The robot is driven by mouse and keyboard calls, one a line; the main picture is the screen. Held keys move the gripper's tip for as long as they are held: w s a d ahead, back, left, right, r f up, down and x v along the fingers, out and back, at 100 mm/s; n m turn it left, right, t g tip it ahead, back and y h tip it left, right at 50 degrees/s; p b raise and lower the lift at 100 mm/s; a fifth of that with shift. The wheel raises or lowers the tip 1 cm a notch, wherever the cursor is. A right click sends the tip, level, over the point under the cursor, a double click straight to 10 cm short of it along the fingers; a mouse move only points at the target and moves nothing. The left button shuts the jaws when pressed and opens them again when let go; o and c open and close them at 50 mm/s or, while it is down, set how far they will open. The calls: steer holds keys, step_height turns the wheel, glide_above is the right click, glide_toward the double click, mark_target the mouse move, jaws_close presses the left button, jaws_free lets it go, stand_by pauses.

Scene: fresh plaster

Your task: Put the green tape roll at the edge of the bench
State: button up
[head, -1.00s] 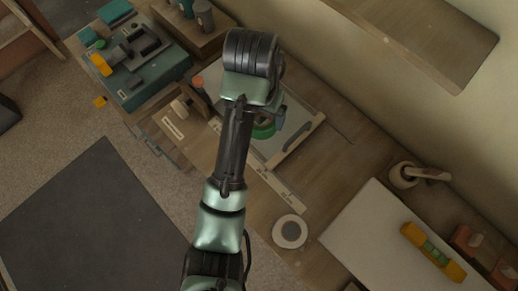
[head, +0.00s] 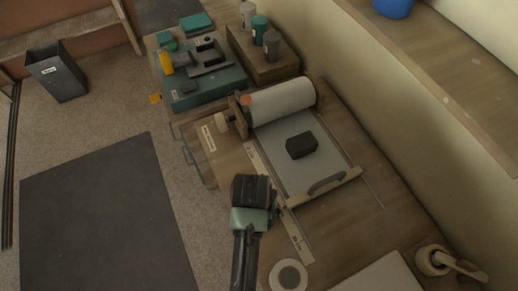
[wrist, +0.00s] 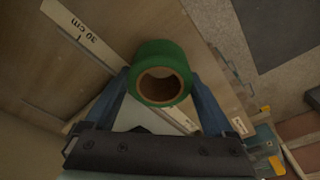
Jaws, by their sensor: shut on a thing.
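The green tape roll (wrist: 163,49) shows close up in the wrist view, with a brown core and its hole facing the camera. My gripper (wrist: 160,82) is shut on it, one blue finger on each side. In the head view my wrist (head: 252,205) is near the front edge of the wooden bench (head: 375,225), beside a pale marked strip (head: 297,238). There my own arm hides the fingers and the roll. I cannot tell whether the roll touches the bench top.
A paper roll (head: 283,101) and a grey board with a black block (head: 301,145) lie behind my wrist. A white tape roll (head: 288,276) is at the bottom. A teal case (head: 205,88) stands at the far left.

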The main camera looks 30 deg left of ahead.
steer(key=shift+f, duration=1.6)
steer(key=shift+f, duration=0.15)
